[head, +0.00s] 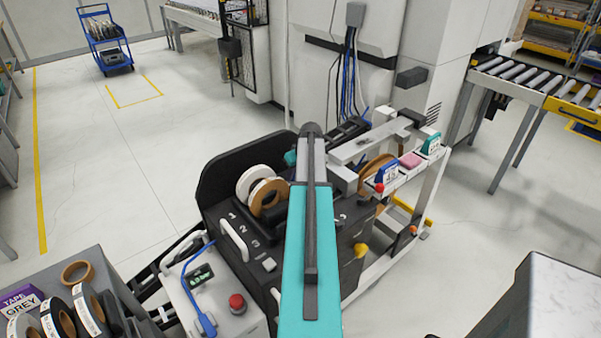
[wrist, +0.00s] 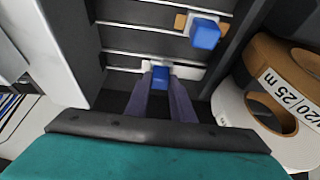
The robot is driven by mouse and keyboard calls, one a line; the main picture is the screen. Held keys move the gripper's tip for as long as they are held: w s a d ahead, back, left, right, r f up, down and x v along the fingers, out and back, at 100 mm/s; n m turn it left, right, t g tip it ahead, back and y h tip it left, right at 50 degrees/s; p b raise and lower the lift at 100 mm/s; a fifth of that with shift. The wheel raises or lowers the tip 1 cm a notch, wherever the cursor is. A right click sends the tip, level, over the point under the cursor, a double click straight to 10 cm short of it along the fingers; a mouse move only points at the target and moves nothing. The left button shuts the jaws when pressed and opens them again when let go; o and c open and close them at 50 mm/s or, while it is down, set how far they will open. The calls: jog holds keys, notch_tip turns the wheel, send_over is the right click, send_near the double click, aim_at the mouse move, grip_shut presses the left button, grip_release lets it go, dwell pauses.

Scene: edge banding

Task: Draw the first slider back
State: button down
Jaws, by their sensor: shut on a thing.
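In the wrist view my gripper (wrist: 160,88) is shut on a small blue knob (wrist: 161,73). The knob sits on a white strip-like slider (wrist: 185,68) in the lower slot of a dark slotted panel (wrist: 145,45). A second blue knob (wrist: 205,34), on a tan slider piece (wrist: 181,22), sits in a slot further up and to the right; my gripper is apart from it. In the head view my teal arm hides the gripper and both knobs.
Beside the slots stand a white reel (wrist: 232,108) and a brown reel (wrist: 285,65), close to my gripper's right. The head view shows the dark machine (head: 235,215) numbered 1, 2, 3, with a white handle (head: 234,240). A control box (head: 205,295) with a red button stands in front.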

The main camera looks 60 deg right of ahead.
jog(key=shift+w+a+b, duration=0.15)
jog(key=shift+w+a, duration=0.1)
jog(key=shift+a, duration=0.45)
jog(key=shift+w+a+b, duration=0.1)
jog(key=shift+w+a, duration=0.15)
jog(key=shift+a, duration=0.45)
jog(key=shift+w+a+b, duration=0.15)
jog(key=shift+w+a, duration=0.1)
jog(key=shift+a, duration=0.45)
jog(key=c, duration=1.5)
grip_release()
jog(key=shift+a, duration=0.1)
jog(key=shift+r, duration=0.15)
jog(key=shift+a+r, duration=0.1)
jog(key=shift+r, duration=0.15)
jog(key=shift+s+d+p+v, duration=0.15)
jog(key=shift+p+v, duration=0.7)
jog(key=shift+v, duration=1)
jog(key=shift+s+d+p+v, duration=0.15)
jog(key=shift+p+v, duration=0.7)
jog(key=shift+v, duration=0.95)
jog(key=shift+w+f, duration=0.1)
jog(key=shift+f, duration=0.05)
